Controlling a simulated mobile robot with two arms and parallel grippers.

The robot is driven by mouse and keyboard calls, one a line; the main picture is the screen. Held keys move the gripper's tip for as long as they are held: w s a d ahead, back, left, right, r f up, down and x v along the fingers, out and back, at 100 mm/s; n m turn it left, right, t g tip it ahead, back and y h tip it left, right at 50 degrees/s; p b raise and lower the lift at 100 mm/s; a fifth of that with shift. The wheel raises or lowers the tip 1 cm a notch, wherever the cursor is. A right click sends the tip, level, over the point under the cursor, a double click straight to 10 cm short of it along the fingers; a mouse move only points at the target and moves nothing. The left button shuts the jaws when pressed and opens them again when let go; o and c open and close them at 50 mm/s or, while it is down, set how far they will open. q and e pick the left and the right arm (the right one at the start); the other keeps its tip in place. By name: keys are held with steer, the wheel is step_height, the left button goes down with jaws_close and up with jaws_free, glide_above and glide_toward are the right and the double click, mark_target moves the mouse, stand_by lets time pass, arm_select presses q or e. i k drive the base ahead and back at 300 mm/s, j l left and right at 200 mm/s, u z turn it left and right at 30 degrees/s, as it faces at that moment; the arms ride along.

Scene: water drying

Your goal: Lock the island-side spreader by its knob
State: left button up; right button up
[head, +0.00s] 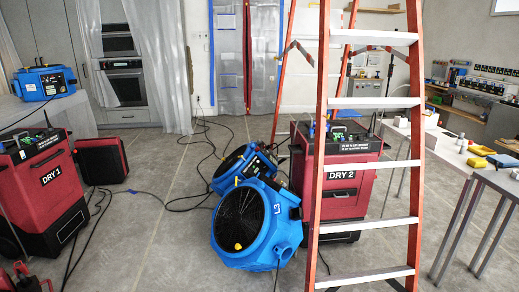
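An orange stepladder with pale steps (374,165) stands right of centre, its front rail (320,130) nearest me. A grey spreader bar (299,46) shows on its left side, between front and rear rails. Another spreader bar (376,48) shows on its right side. The left bar looks bent upward at its middle. A knob is too small to make out on either bar. The covered counter at the left looks like the island, which puts the left bar on its side. Neither of my grippers is in view.
Blue air movers (243,216) and a red dehumidifier marked DRY 2 (341,192) crowd the ladder's left side and base. Red DRY 1 (42,185) stands at left, near the plastic-covered counter (40,112). Black cables cross the floor. A table (491,178) stands right. Front-centre-left floor is mostly clear.

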mark_target(291, 46)
steer(key=i+z, duration=0.1)
steer(key=i, duration=0.5)
steer(key=i+j+z, duration=0.1)
steer(key=i, duration=0.5)
steer(key=i+j, duration=0.15)
steer(key=i, duration=0.45)
steer(key=i+j+z, duration=0.15)
steer(key=i, duration=0.45)
steer(key=u, duration=0.45)
steer(key=j+u, duration=0.3)
steer(key=j, duration=0.15)
steer(key=i+j+u, duration=0.25)
steer(key=j, duration=0.15)
steer(key=j+u, duration=0.3)
steer(key=i+j, duration=0.5)
steer(key=i, duration=0.15)
steer(key=i+j, duration=0.45)
steer(key=i, duration=0.2)
steer(key=i+z, duration=0.45)
steer(key=i+j+z, duration=0.2)
steer(key=i+z, duration=0.2)
steer(key=i, duration=0.2)
steer(key=i+j+z, duration=0.3)
steer(key=i+z, duration=0.15)
